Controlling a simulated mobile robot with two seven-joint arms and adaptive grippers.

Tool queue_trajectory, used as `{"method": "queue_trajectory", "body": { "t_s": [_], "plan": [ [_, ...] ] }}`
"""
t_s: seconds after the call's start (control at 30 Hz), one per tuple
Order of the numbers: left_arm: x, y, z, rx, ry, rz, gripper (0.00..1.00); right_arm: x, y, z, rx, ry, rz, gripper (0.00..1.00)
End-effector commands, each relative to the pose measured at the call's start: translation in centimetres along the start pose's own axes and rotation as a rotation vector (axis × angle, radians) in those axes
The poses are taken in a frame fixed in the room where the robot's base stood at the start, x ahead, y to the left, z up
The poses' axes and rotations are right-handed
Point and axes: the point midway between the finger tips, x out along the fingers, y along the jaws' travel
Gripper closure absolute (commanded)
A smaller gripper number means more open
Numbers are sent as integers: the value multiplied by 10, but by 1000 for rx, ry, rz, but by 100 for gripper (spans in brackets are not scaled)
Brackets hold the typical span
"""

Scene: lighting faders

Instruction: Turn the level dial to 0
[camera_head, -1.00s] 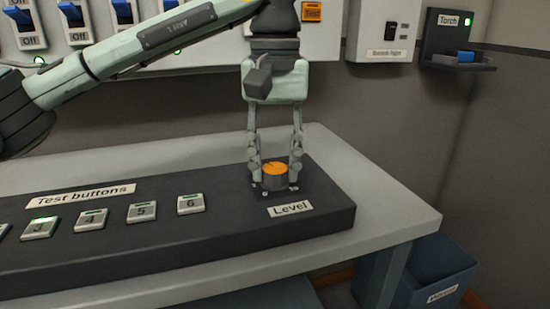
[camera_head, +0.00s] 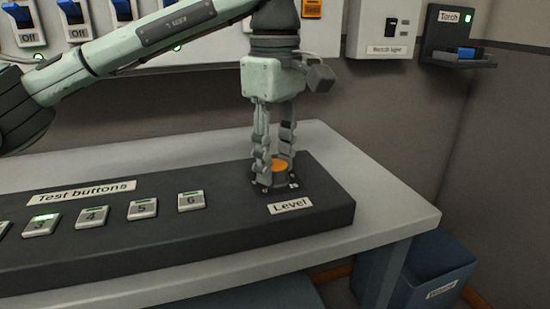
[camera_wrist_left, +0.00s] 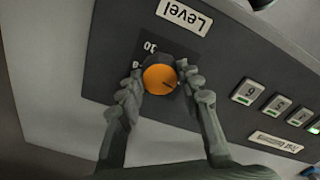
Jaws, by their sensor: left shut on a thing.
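The level dial (camera_head: 281,172) is a dark round knob with an orange top, near the right end of the black panel (camera_head: 325,217). A label reading Level (camera_head: 290,206) is in front of it. My left gripper (camera_head: 273,178) points down, with its fingers on either side of the knob. In the left wrist view the dial's orange top (camera_wrist_left: 158,79) sits between the fingertips (camera_wrist_left: 162,82), and a dark pointer line on it aims to the right and slightly down. Scale marks beside the dial show, including a 10; others are partly covered by a finger. My right gripper is out of view.
Several numbered test buttons (camera_head: 142,209) line the panel left of the dial. The panel lies on a pale table (camera_head: 395,213). Behind, the wall carries switches (camera_head: 72,13) and a torch holder (camera_head: 458,50). A blue bin (camera_head: 436,268) stands below at right.

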Motion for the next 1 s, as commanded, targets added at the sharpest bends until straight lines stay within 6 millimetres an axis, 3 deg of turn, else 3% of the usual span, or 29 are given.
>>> {"method": "queue_trajectory", "body": {
  "t_s": [0.6, 1.0],
  "plan": [
    [0, 0, 0, -582, 0, 0, 94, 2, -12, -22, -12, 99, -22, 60],
    [0, 0, 0, -863, 0, 1, 94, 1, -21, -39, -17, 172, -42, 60]
  ]
}}
